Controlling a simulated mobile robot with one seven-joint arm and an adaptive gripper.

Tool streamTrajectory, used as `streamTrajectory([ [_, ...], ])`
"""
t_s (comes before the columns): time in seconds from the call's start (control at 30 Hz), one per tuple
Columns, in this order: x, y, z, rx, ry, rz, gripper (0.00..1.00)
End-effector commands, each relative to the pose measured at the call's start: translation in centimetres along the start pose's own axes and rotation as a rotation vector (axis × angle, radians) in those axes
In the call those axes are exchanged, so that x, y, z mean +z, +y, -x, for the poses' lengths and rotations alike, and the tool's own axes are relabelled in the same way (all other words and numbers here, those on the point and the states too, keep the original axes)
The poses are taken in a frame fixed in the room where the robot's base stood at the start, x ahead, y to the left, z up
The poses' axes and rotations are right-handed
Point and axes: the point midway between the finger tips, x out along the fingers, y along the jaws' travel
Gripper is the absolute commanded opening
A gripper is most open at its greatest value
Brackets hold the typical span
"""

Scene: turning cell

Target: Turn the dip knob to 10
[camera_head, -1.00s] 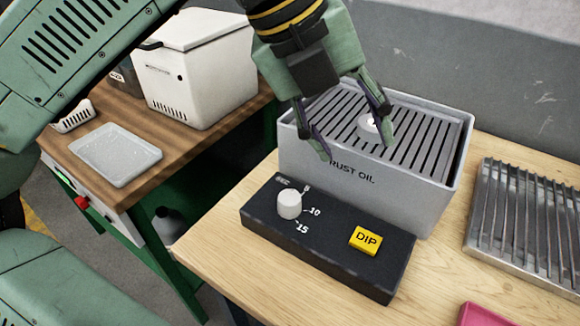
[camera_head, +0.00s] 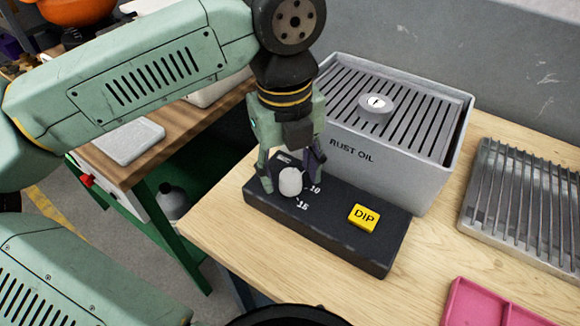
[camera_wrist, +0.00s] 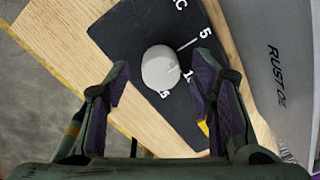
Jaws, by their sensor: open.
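The dip knob (camera_head: 290,181) is a white round knob on a black control box (camera_head: 330,235), with the marks 10 and 15 showing beside it. In the wrist view the knob (camera_wrist: 161,68) sits between my fingers, with a pointer line toward the 5 mark. My gripper (camera_head: 291,178) points down over the box, its fingers open on either side of the knob. In the wrist view my gripper (camera_wrist: 158,85) shows a gap on both sides of the knob. The yellow DIP button (camera_head: 364,217) is on the same box, to the right.
The grey rust oil tank (camera_head: 400,160) with a slatted top stands behind the box, a round piece (camera_head: 376,104) on its slats. A metal rack (camera_head: 525,205) is at the right and a pink tray (camera_head: 490,305) at the front right.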

Motion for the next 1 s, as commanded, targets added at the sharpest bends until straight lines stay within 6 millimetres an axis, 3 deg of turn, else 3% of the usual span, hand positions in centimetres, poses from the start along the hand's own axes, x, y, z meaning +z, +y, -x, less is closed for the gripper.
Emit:
streamTrajectory([
  [0.4,-0.04,-0.04,-0.84,-0.001,0.0,-0.001,0.49],
  [1.0,-0.03,-0.05,-0.8,-0.002,0.0,-0.001,0.09],
])
